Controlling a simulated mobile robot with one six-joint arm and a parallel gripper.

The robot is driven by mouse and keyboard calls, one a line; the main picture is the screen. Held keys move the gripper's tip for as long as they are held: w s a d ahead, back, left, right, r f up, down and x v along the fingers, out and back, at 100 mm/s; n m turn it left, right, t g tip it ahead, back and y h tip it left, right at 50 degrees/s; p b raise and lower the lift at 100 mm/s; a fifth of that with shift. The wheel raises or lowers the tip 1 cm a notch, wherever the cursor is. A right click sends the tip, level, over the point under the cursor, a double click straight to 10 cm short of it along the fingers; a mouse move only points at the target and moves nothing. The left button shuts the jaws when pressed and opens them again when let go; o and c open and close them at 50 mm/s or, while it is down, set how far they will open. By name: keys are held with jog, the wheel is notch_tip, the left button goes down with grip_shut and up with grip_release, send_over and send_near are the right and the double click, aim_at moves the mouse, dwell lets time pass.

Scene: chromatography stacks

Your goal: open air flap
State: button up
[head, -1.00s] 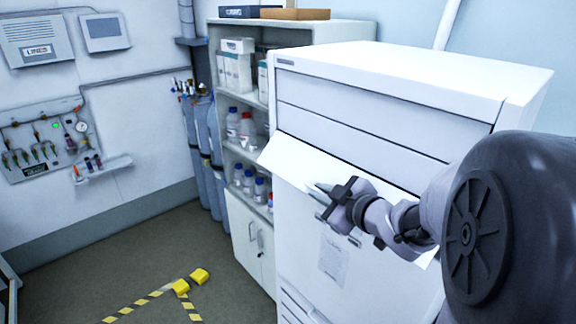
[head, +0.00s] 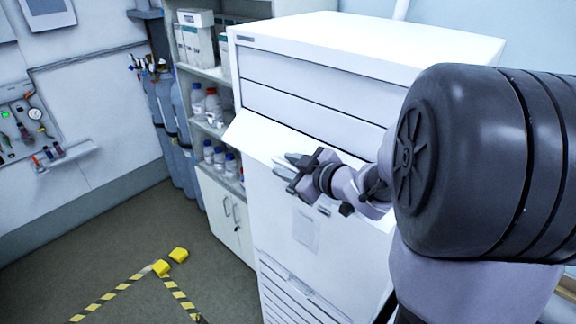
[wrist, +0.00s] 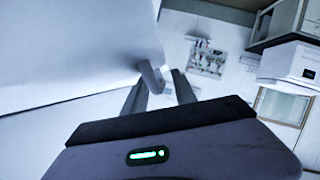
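The air flap (head: 262,142) is a white panel on the front of a tall white unit, tilted outward with its lower edge standing away from the front. My gripper (head: 284,166) is at the flap's lower edge, in front of the unit. In the wrist view the flap (wrist: 65,45) fills the upper left. A small grey hooked piece (wrist: 152,79) at its edge shows between the two spread fingers of my gripper (wrist: 158,92). The fingers look apart; I cannot tell whether either touches the hook or flap.
The white unit (head: 350,40) has a label sheet (head: 306,230) and slats below the flap. Shelves with bottles (head: 213,105) and gas cylinders (head: 175,120) stand to its left. Yellow-black floor tape (head: 110,296) and yellow blocks lie on open floor at lower left.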

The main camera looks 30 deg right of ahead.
jog(key=v, duration=1.7)
jog(key=shift+s+p, duration=0.25)
jog(key=shift+p, duration=0.05)
jog(key=shift+r, duration=0.1)
